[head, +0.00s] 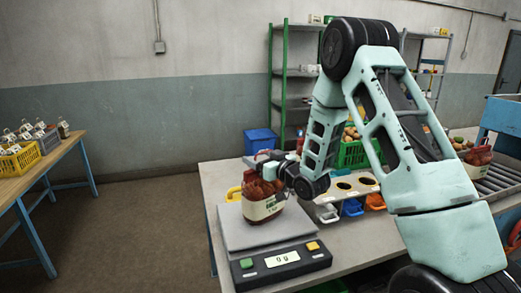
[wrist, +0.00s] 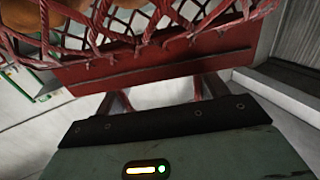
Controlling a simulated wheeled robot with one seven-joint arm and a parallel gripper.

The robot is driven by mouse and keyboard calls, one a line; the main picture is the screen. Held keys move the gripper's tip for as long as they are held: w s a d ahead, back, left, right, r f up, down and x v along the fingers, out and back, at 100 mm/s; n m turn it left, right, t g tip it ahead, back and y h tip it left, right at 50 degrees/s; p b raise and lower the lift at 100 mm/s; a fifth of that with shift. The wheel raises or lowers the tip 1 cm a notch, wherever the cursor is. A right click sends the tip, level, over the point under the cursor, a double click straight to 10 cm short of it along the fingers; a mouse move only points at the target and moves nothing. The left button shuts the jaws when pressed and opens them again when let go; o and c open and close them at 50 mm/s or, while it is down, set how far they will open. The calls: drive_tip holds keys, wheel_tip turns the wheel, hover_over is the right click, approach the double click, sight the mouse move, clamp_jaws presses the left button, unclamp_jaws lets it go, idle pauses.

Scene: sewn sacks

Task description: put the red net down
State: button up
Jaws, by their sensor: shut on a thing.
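The red net (head: 262,197) is a mesh sack of brownish-red goods with a pale label. It hangs upright over the plate of the bench scale (head: 270,240); whether its base touches the plate is hard to tell. The scale's display seems to read 0 g. My gripper (head: 277,168) is shut on the top of the red net. In the wrist view the net's red mesh and red top band (wrist: 165,62) fill the upper part, and the fingertips are hidden behind the band.
A similar red net (head: 479,160) is on the roller conveyor (head: 496,181) at the right. A wooden table (head: 38,163) stands far left.

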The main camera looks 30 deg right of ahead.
drive_tip(key=shift+f, duration=0.1)
idle(0.3)
drive_tip(key=o, duration=2)
drive_tip(key=shift+o, duration=0.2)
drive_tip(key=shift+s, duration=0.1)
drive_tip(key=s+d+b, duration=0.1)
drive_tip(key=s+b, duration=0.3)
drive_tip(key=s, duration=0.7)
drive_tip(key=s+a+f+n+g+y, duration=0.1)
drive_tip(key=s+a+f+n+g, duration=0.3)
drive_tip(key=a, duration=0.6)
drive_tip(key=s+a+f+m+g, duration=0.1)
drive_tip(key=a+g, duration=0.4)
drive_tip(key=a, duration=0.5)
drive_tip(key=s+a+n+g+h, duration=0.1)
drive_tip(key=s+a+g, duration=0.3)
drive_tip(key=s, duration=0.8)
drive_tip(key=s+a+n+g+h, duration=0.1)
drive_tip(key=s+a+g, duration=0.4)
drive_tip(key=s, duration=0.7)
drive_tip(key=shift+a+n+b, duration=0.4)
drive_tip(key=shift+a+n, duration=0.15)
drive_tip(key=shift+n, duration=0.25)
